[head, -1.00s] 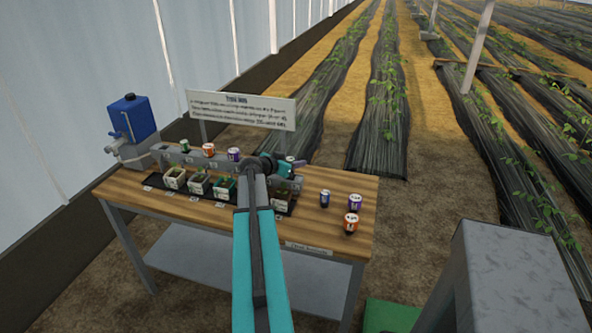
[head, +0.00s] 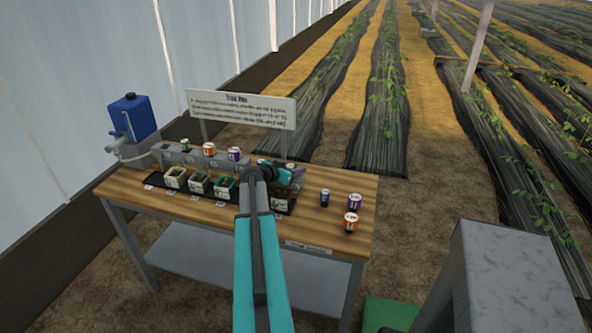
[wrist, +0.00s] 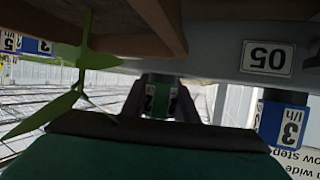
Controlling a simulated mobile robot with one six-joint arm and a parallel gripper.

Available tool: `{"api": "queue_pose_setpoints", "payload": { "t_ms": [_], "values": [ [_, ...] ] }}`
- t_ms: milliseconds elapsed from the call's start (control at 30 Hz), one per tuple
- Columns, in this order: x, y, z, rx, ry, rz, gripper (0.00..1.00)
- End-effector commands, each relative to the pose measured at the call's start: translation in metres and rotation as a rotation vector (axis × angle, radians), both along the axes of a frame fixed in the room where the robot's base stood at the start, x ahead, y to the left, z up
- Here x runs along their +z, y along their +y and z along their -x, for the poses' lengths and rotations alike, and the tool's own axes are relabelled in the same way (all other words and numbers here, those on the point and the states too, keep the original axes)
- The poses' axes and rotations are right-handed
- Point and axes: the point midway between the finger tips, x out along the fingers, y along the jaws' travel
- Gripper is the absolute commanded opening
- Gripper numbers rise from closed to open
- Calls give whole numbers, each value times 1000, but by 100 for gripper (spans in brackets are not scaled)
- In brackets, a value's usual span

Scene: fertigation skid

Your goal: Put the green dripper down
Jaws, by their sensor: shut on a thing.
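My gripper (wrist: 160,112) is shut on the green dripper (wrist: 160,98), which has a white label with a 2, in the wrist view. The dripper is between the fingers, close to the grey rail (wrist: 222,72) with its 05 plate (wrist: 268,57). I cannot tell whether it touches the rail. In the head view my gripper (head: 287,176) is over the right end of the rail, and the held dripper is not clearly visible. Another green-and-white dripper (head: 185,145) stands at the rail's left part.
An orange dripper (head: 209,149) and a purple one (head: 234,154) stand on the rail. Potted seedlings (head: 199,185) sit in front. Blue (head: 325,197), purple (head: 354,202) and orange (head: 351,222) drippers stand at the table's right. A sign (head: 242,109) rises behind; a blue tank (head: 132,118) is left.

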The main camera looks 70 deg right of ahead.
Motion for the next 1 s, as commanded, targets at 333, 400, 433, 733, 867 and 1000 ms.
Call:
{"api": "queue_pose_setpoints", "payload": {
  "t_ms": [333, 400, 433, 733, 867, 1000],
  "values": [
    [-1, 0, 1, -2, 0, -1, 45],
    [-1, 0, 1, -2, 0, -1, 45],
    [-1, 0, 1, -3, 1, -1, 45],
    [2, 4, 0, -3, 0, -2, 45],
    [6, 16, -4, -1, -1, -1, 45],
    [12, 31, -9, 0, -1, -1, 45]
  ]
}}
